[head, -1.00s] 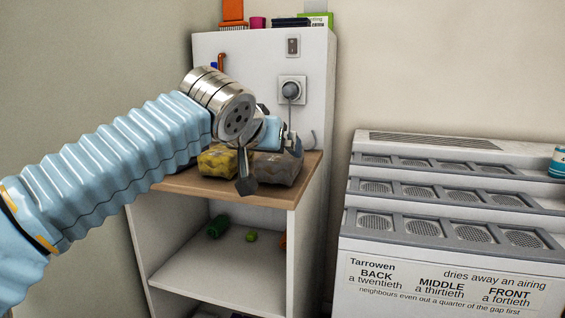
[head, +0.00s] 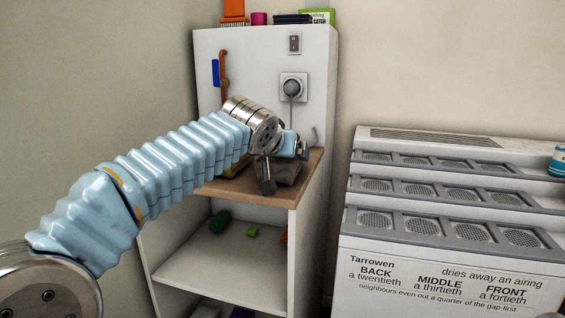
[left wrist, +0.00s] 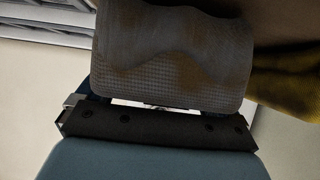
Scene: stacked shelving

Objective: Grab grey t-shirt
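The grey t-shirt (head: 288,172) is a folded grey bundle with brownish patches on the wooden top (head: 235,190) of the white shelf unit. In the head view my left gripper (head: 285,168) is right at it and partly covers it, with its dark fingers spread apart. In the left wrist view the grey t-shirt (left wrist: 175,55) fills the upper middle, just beyond the dark gripper body. I cannot tell whether the fingers touch the cloth. My right gripper is not in view.
A yellow cloth (left wrist: 290,90) lies beside the grey one, mostly hidden behind my arm in the head view. The back panel (head: 250,75) carries a socket with a plug (head: 292,88) and cable. A vented white unit (head: 440,215) stands to the right.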

